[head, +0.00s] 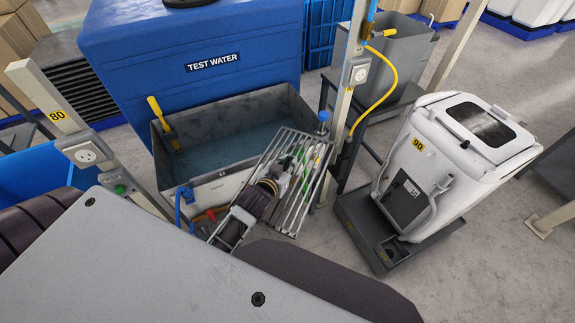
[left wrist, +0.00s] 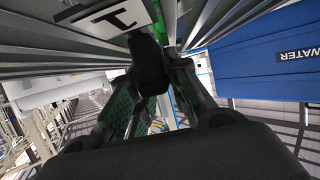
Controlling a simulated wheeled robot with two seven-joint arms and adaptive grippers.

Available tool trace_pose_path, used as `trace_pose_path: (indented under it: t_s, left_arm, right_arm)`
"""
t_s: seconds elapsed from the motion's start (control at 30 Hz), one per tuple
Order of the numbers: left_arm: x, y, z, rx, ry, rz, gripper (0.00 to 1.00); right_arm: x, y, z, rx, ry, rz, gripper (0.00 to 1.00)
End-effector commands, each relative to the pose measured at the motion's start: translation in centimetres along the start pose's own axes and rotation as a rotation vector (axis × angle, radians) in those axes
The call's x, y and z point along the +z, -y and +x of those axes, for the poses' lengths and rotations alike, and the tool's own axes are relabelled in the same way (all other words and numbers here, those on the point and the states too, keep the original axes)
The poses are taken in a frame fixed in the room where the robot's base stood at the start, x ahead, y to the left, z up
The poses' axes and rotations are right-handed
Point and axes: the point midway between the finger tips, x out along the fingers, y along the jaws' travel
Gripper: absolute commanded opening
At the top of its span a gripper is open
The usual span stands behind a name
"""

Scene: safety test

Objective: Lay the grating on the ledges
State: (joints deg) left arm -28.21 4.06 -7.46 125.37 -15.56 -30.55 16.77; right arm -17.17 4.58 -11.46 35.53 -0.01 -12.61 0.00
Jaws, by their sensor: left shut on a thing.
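The grating (head: 313,187), a rack of metal bars, is held tilted over the front right corner of an open grey tank (head: 176,172) with water in it. In the left wrist view its bars (left wrist: 235,18) run across the top, close to the fingers. My left gripper (head: 283,176) is shut on the grating and covers part of it; it also shows in the left wrist view (left wrist: 152,65). The tank's far and left rims are visible; the grating and my arm hide part of its front right side. I cannot make out separate ledges. My right gripper is not in view.
A blue container marked TEST WATER (head: 190,60) stands behind the tank. A post (head: 345,95) with a socket and yellow hose rises at the tank's right. A white wheeled unit (head: 450,160) stands further right. A yellow-handled tool (head: 163,125) leans in the tank.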

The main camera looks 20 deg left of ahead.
Motion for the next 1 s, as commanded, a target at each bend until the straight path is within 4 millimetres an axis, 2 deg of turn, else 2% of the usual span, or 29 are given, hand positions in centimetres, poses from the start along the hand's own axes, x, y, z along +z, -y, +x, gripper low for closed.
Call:
trace_pose_path:
  t_s: [0.23,1.0]
  left_arm:
    - [-0.83,-0.01,-0.25,0.001,-0.006,0.000,0.00]
    - [-0.80,-0.36,-0.12,0.010,0.000,0.005,0.00]
  right_arm:
    - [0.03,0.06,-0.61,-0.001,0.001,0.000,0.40]
    - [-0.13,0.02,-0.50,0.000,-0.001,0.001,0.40]
